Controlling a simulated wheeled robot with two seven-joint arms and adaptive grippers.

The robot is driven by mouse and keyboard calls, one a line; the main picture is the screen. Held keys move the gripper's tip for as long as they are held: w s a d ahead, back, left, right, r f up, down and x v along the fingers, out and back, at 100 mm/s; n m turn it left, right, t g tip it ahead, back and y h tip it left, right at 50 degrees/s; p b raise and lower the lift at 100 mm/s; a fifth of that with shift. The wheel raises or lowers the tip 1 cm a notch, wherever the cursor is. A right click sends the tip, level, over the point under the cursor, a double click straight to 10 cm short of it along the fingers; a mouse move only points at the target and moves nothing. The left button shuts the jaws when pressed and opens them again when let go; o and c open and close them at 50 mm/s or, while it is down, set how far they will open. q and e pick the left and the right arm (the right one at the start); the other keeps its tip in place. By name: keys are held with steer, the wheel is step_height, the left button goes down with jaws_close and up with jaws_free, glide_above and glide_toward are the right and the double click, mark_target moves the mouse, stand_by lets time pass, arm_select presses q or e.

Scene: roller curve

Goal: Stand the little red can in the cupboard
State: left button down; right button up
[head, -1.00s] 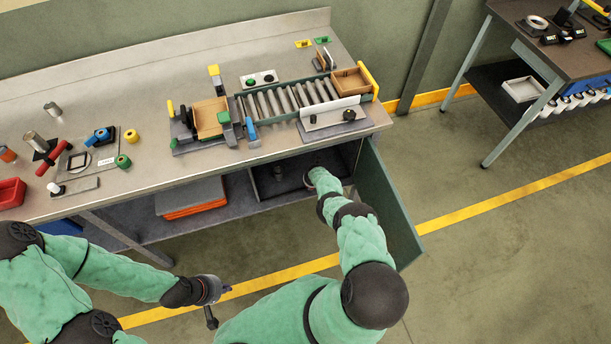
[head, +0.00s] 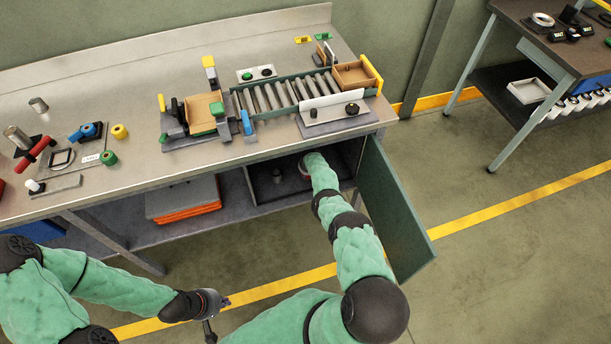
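The cupboard (head: 249,187) is the open compartment under the right part of the bench, and its green door (head: 392,215) stands swung out to the right. My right arm reaches into it, and its wrist (head: 306,163) is just inside the opening. The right gripper is hidden behind my own wrist and forearm. I cannot make out the little red can; a thin reddish rim shows at the wrist, but I cannot tell what it belongs to. My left gripper (head: 217,314) hangs in front of the bench, fingers spread and empty, away from the cupboard.
A small dark upright thing (head: 277,176) stands inside the cupboard, left of my wrist. Orange and grey boxes (head: 184,199) lie on the lower shelf to the left. A roller conveyor (head: 284,93) is on the bench top. The open door bounds my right arm's room on the right.

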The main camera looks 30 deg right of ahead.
steer(key=shift+w+d+f+b, duration=0.1)
steer(key=shift+w+b, duration=0.2)
steer(key=shift+b, duration=0.05)
step_height(320, 180, down, 3)
steer(key=b, duration=0.3)
steer(key=shift+f+b, duration=0.15)
steer(key=shift+b, duration=0.15)
steer(key=shift+f, duration=0.1)
steer(key=o, duration=1.4)
